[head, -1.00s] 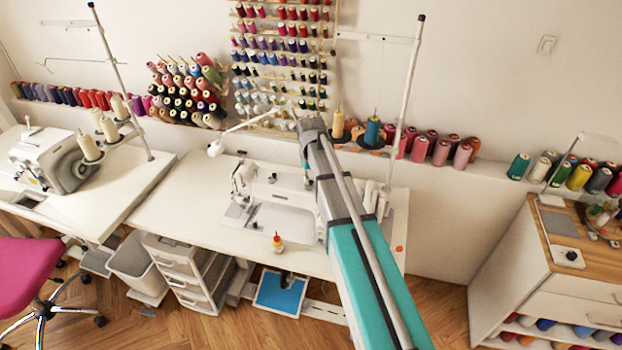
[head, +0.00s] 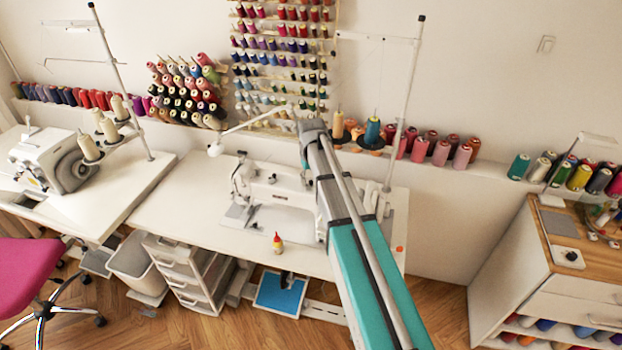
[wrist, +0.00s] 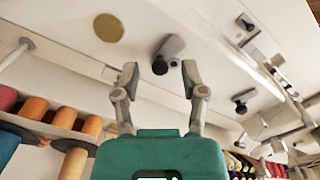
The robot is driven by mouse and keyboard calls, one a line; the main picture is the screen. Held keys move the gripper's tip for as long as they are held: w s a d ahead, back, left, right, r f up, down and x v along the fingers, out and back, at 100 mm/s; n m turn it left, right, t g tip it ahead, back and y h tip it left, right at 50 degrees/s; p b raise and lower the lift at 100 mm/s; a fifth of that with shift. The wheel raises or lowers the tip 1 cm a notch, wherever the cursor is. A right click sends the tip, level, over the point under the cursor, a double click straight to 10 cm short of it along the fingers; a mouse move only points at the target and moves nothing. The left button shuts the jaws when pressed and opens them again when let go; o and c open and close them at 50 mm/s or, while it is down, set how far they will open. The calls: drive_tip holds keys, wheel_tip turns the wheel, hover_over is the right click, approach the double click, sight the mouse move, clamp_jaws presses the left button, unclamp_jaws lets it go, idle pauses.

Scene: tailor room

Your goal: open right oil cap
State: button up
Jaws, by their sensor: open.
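My gripper (wrist: 160,72) is open and empty in the wrist view, its two grey fingers spread apart above the teal wrist. Beyond the fingertips is a white surface with a dark round knob (wrist: 160,67) on a grey fitting, between the fingers in the picture. A flat tan disc (wrist: 109,27) lies on the surface to the upper left. I cannot tell which part is the right oil cap. In the head view the white sewing machine (head: 285,192) stands on the middle table, its right part hidden by my arm.
A small bottle with a red tip (head: 277,243) stands near the front of the white table (head: 185,215). A thread stand pole (head: 405,110) rises right of my arm. Thread spools (head: 440,152) line the wall ledge. A wooden-topped cabinet (head: 565,240) stands at right.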

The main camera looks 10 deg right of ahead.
sight(311, 181)
drive_tip(key=shift+m, duration=0.3)
drive_tip(key=m, duration=1.5)
drive_tip(key=shift+m, duration=0.3)
wheel_tip(311, 181, up, 14)
drive_tip(key=p, duration=1.4)
drive_tip(key=s+f+n+b, duration=0.7)
drive_tip(key=s, duration=0.4)
drive_tip(key=s+a+f+n+b, duration=0.1)
drive_tip(key=s+f+n+b, duration=0.6)
drive_tip(key=s, duration=0.4)
drive_tip(key=shift+s+a+n, duration=0.25)
drive_tip(key=shift+s+n, duration=0.05)
drive_tip(key=shift+n, duration=0.1)
